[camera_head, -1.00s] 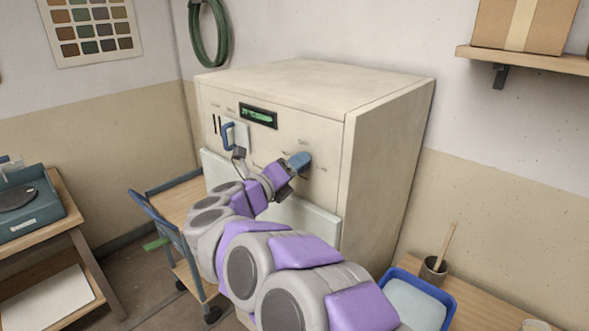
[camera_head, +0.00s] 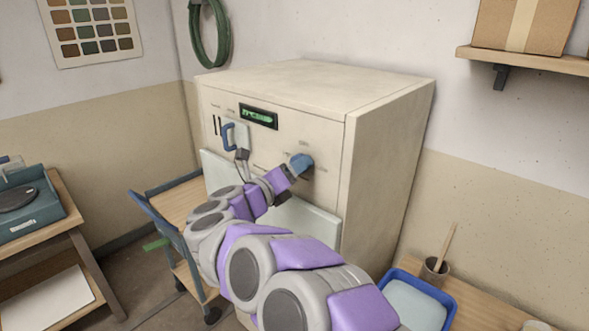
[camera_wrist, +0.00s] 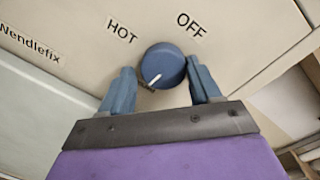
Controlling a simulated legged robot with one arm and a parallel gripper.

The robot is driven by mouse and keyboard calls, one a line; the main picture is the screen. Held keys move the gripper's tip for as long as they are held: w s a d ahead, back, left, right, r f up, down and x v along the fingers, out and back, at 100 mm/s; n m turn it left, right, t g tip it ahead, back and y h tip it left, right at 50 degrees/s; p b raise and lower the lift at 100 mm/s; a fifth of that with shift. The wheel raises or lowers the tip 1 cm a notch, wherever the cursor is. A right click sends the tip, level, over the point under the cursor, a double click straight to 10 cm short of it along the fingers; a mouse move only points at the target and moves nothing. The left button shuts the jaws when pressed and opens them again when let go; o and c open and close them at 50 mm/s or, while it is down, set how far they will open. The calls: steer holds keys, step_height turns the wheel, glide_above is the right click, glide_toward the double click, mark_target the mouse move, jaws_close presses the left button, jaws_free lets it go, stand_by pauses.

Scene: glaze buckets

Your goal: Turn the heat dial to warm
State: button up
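The heat dial (camera_wrist: 168,62) is a round blue knob with a white pointer line on the cream front panel of a large cabinet (camera_head: 270,140). In the wrist view the pointer aims to the lower left. The labels HOT (camera_wrist: 121,31) and OFF (camera_wrist: 190,25) show above the dial; no WARM label is readable. My gripper (camera_wrist: 160,74) is open, with one blue finger on each side of the dial. A small gap shows at the left finger; the right fingertip is very near the dial's edge, and contact cannot be told. In the head view my gripper (camera_head: 298,166) is at the panel's right part.
A green-lit display (camera_head: 258,116) and a blue handle (camera_head: 228,136) are on the panel left of my gripper. A cart (camera_head: 172,205) stands at the left of the cabinet. A blue tray (camera_head: 418,300) is on a table at the lower right.

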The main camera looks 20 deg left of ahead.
steer(key=shift+o, duration=1.3)
steer(key=shift+a, duration=0.15)
steer(key=shift+r, duration=0.1)
steer(key=p+v, duration=0.3)
steer(key=v, duration=1.4)
